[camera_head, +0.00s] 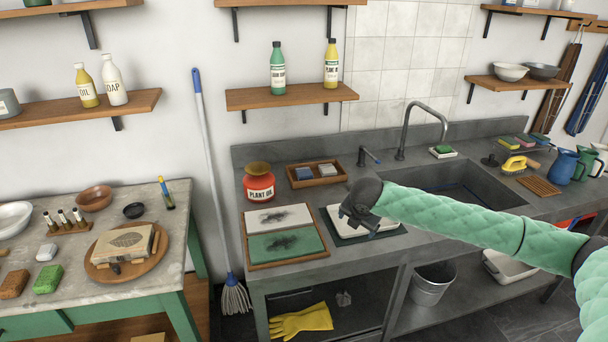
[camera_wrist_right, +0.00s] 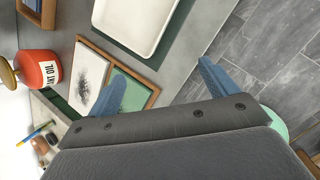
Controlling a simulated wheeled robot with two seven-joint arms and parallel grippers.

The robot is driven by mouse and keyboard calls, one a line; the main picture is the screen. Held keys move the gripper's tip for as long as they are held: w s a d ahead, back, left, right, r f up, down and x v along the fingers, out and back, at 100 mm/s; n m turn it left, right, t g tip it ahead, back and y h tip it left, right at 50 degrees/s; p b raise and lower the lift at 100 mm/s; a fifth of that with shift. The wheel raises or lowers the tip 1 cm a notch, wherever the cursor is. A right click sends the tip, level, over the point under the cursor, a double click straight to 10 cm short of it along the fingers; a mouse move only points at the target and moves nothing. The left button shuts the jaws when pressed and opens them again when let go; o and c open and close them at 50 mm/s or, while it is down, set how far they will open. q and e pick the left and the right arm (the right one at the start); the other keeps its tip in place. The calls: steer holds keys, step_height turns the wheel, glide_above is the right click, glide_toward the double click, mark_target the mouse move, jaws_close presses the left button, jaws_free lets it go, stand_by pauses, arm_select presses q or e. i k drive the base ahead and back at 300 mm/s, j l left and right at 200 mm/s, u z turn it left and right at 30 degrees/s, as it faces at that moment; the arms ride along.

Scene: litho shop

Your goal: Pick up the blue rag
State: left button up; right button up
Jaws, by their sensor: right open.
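A small folded blue cloth (camera_head: 304,173), which looks like the blue rag, lies in a shallow wooden tray (camera_head: 318,184) on the grey counter, left of a similar grey one (camera_head: 327,170). Part of that tray (camera_wrist_right: 47,14) shows at the top left of the right wrist view. My right gripper (camera_head: 358,222) is open and empty, in front of and to the right of the tray, above a white tray (camera_head: 334,229). In the wrist view its two blue fingers stand wide apart (camera_wrist_right: 160,80). My left gripper is not in view.
A red plant oil tin (camera_head: 259,187) stands left of the wooden tray. A board with white and green stained panels (camera_head: 285,244) lies in front. A small dark tap (camera_head: 364,157) and the sink (camera_head: 455,187) are to the right. Another blue piece lies among sponges at far right (camera_head: 539,138).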

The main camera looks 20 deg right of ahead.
mark_target(302, 174)
steer(key=i, duration=1.5)
